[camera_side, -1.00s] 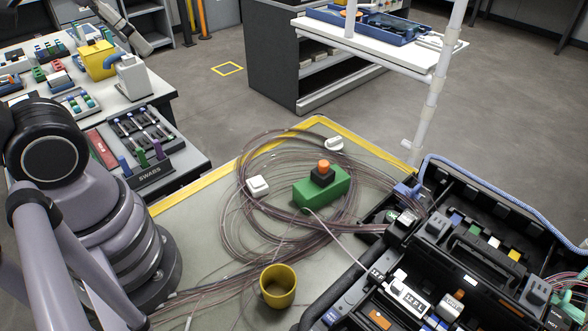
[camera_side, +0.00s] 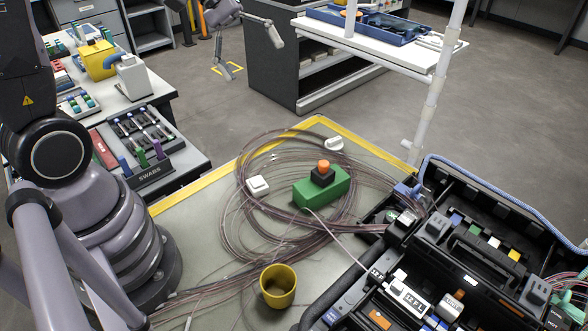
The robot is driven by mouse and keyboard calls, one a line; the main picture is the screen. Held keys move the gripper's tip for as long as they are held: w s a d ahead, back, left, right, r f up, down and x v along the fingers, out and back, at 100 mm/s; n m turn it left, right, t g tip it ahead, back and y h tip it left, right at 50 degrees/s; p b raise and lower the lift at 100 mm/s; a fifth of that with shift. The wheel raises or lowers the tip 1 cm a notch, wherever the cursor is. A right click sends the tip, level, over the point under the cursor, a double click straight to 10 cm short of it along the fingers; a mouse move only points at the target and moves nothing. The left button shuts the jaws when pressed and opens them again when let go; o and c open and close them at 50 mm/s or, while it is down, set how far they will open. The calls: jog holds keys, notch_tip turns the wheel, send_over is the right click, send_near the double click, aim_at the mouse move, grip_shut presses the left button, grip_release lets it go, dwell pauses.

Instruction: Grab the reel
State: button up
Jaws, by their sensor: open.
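A large loose coil of thin brownish-pink fiber (camera_side: 244,213) lies on the grey mat; it is the most reel-like thing I see, but I cannot tell for sure which thing is the reel. A green block (camera_side: 323,187) with a black part and an orange top (camera_side: 323,167) sits within the coil. My gripper (camera_side: 255,56) is at the upper middle, above the floor and well beyond the mat's far edge. Its two fingers are spread wide with nothing between them. It is far from the coil and the block.
A white piece (camera_side: 258,186) lies on the coil's left side and another (camera_side: 334,144) at its far edge. A yellow cup (camera_side: 278,287) stands in front. An open black case (camera_side: 462,254) fills the right. A bench with a swab tray (camera_side: 150,173) is at left.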

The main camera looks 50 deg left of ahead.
aim_at(328, 144)
jog(key=w+a+f+n+t+h, duration=0.45)
jog(key=w+f+n, duration=0.55)
jog(key=w+f, duration=0.3)
jog(key=w+a+f+n+t+y, duration=0.1)
jog(key=a+f+n, duration=0.2)
jog(key=f, duration=0.2)
jog(key=w+a+f+n+t+y, duration=0.1)
jog(key=a+f+n+t, duration=0.1)
jog(key=f, duration=0.4)
jog(key=w+a+f+n+t+y, duration=0.1)
jog(key=w+a+f+n+y, duration=0.1)
jog(key=f+n, duration=0.3)
jog(key=shift+w+a+f+t, duration=0.1)
jog(key=shift+a+f+t, duration=0.35)
jog(key=shift+a, duration=0.4)
jog(key=x, duration=0.7)
jog(key=shift+w+f, duration=0.1)
jog(key=shift+f, duration=0.15)
jog(key=shift+x, duration=3.05)
jog(key=shift+w+a, duration=0.1)
jog(key=shift+a, duration=0.1)
jog(key=shift+c, duration=0.3)
jog(key=c, duration=1.2)
